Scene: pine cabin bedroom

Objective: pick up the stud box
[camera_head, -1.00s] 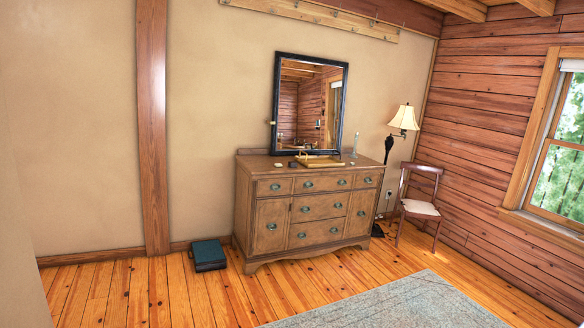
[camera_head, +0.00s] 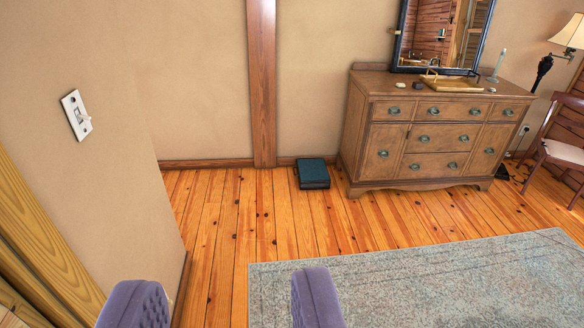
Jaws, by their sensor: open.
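The dresser (camera_head: 400,150) stands against the back wall with several small things on its top. A small dark item (camera_head: 417,86) lies on its left part and may be the stud box, but it is too small to tell. A pale small item (camera_head: 400,85) lies to its left. A brass-coloured tray (camera_head: 452,84) lies to its right, with something small on it that I cannot make out.
A dark teal case (camera_head: 313,170) lies on the floor left of the dresser. A grey rug (camera_head: 430,275) covers the floor in front. A wall with a switch (camera_head: 77,115) stands left. A chair (camera_head: 562,150) stands right.

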